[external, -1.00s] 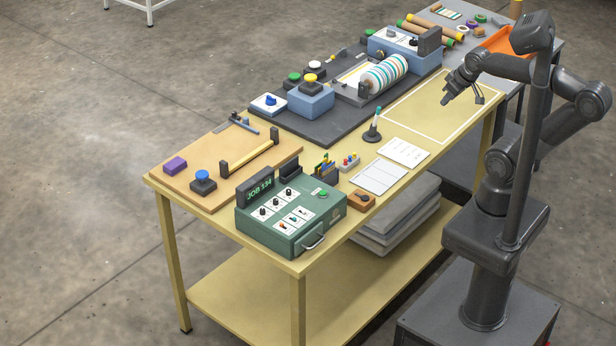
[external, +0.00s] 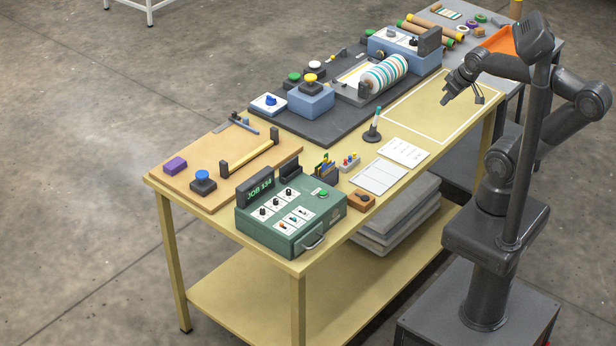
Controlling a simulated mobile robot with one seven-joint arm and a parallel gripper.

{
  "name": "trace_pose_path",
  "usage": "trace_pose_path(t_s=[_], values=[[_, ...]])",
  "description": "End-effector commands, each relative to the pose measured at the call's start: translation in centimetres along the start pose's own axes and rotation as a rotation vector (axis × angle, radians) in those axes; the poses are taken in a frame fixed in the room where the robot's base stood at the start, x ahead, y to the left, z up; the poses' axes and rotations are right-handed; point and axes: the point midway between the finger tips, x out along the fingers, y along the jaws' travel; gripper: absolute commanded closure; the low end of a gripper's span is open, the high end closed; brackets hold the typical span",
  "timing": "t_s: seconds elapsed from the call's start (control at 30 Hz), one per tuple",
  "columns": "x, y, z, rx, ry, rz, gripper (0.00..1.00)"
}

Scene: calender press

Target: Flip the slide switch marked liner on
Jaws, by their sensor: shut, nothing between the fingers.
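A blue-grey press housing (external: 405,46) at the far end also has a white control plate. The labels are too small to read, so I cannot tell which switch is marked liner or its position. My gripper (external: 446,99) is shut and empty, above the white-outlined area at the table's right, far from the green box.
The striped roller (external: 384,73) and push buttons (external: 310,79) stand along the back of the yellow table. A pen in a stand (external: 373,127), white sheets (external: 379,176), a pen holder (external: 325,171) and a wooden block (external: 361,201) lie between my gripper and the green box. The white-outlined area (external: 428,112) is clear.

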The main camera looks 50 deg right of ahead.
Motion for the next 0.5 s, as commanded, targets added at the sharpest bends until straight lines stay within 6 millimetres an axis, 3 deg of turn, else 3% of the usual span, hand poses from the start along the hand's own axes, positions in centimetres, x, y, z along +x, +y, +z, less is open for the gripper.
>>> trace_pose_path(t_s=[0.27,0.5], values=[[1.0,-1.5,-1.9,-0.091,-0.002,-0.007,1.0],[3.1,-5.6,-5.5,-0.278,0.015,-0.021,1.0]])
